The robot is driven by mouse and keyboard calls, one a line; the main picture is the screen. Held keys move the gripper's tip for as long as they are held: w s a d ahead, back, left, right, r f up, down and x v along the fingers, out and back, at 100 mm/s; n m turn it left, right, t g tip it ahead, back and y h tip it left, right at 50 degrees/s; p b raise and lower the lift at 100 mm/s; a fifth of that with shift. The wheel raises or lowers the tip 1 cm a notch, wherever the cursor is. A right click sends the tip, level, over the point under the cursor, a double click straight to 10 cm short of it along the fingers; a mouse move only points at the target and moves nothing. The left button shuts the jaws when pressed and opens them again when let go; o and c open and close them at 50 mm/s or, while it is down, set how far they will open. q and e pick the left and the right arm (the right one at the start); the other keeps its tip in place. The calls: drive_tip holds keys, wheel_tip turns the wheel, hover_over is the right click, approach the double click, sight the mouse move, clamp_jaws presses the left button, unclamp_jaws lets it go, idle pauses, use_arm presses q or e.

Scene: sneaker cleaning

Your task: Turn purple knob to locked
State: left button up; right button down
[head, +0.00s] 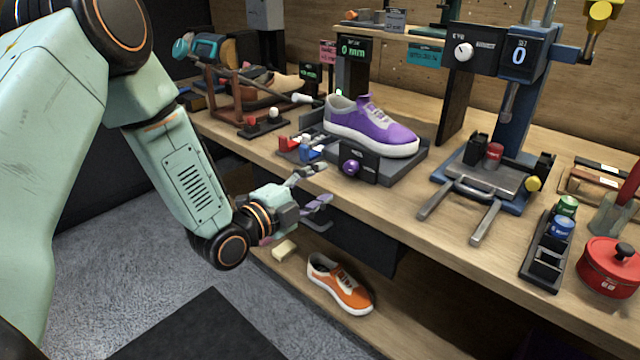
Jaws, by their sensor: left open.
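The purple knob (351,168) sits on the front of a small black block (361,162) at the workbench's front edge. A purple sneaker with a white sole (372,126) rests on the grey fixture (412,160) behind that block. My left gripper (325,183) is open and empty. In the picture it is just left of and below the knob, in front of the bench edge and apart from the knob. The knob's lock marking is too small to read. My right gripper is not in view.
Red and blue small parts (302,147) stand left of the fixture. A blue press (525,110) and a red pot (610,266) are to the right. An orange sneaker (340,283) lies on the lower shelf. Open floor (150,290) lies in front of the bench.

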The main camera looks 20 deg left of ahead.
sight(348, 170)
use_arm(q)
drive_tip(key=n, duration=0.5)
drive_tip(key=w+n+p, duration=0.1)
drive_tip(key=n, duration=0.4)
drive_tip(key=f+n, duration=0.1)
drive_tip(key=n, duration=0.4)
drive_tip(key=shift+w+d+t, duration=0.15)
drive_tip(key=shift+d+t, duration=0.05)
drive_tip(key=shift+t, duration=0.1)
drive_tip(key=shift+b+x, duration=0.45)
drive_tip(key=shift+x, duration=3.4)
clamp_jaws()
